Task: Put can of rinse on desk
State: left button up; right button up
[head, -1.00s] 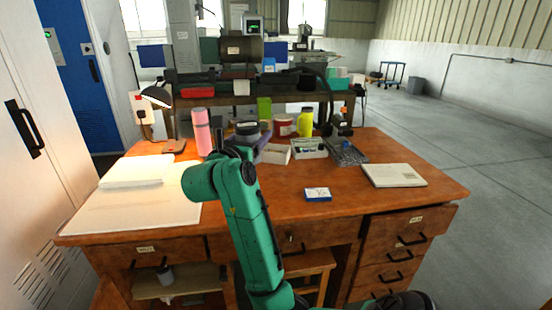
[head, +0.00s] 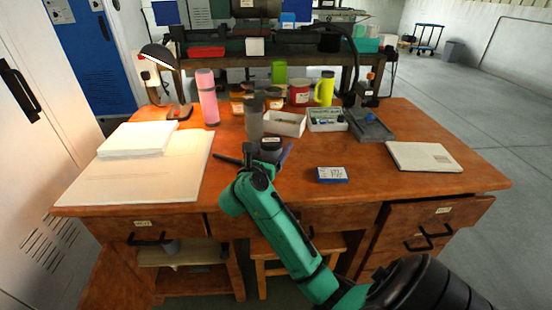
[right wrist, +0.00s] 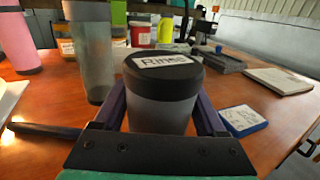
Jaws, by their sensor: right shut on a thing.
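The can of rinse (right wrist: 163,85), grey with a black lid and a white label reading "Rinse", stands upright between the two fingers of my right gripper (right wrist: 165,110). In the head view, the can's dark lid (head: 271,144) shows at the end of my green right arm, and the right gripper (head: 268,158) is shut on it. The can is over the front middle part of the brown wooden desk (head: 370,190). Its base is hidden, so I cannot tell whether it touches the desk top. My left gripper is not in view.
A tall grey bottle (head: 254,120) stands close behind the can. A white open box (head: 288,132), pink bottle (head: 207,97) and yellow bottle (head: 325,88) stand farther back. A blue-and-white box (head: 332,175) lies to the right. Papers (head: 150,180) cover the left. The front right is clear.

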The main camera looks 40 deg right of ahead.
aim_at(276, 157)
notch_tip(276, 157, down, 4)
jog(key=shift+r, duration=0.15)
pick_arm(q)
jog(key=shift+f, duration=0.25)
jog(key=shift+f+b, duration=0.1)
jog(key=shift+b, duration=0.2)
pick_arm(e)
jog(key=o, duration=1.3)
jog(key=shift+o, duration=1.4)
jog(key=v, duration=0.5)
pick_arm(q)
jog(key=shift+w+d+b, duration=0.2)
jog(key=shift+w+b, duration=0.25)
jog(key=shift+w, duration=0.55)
pick_arm(e)
jog(key=v, duration=0.7)
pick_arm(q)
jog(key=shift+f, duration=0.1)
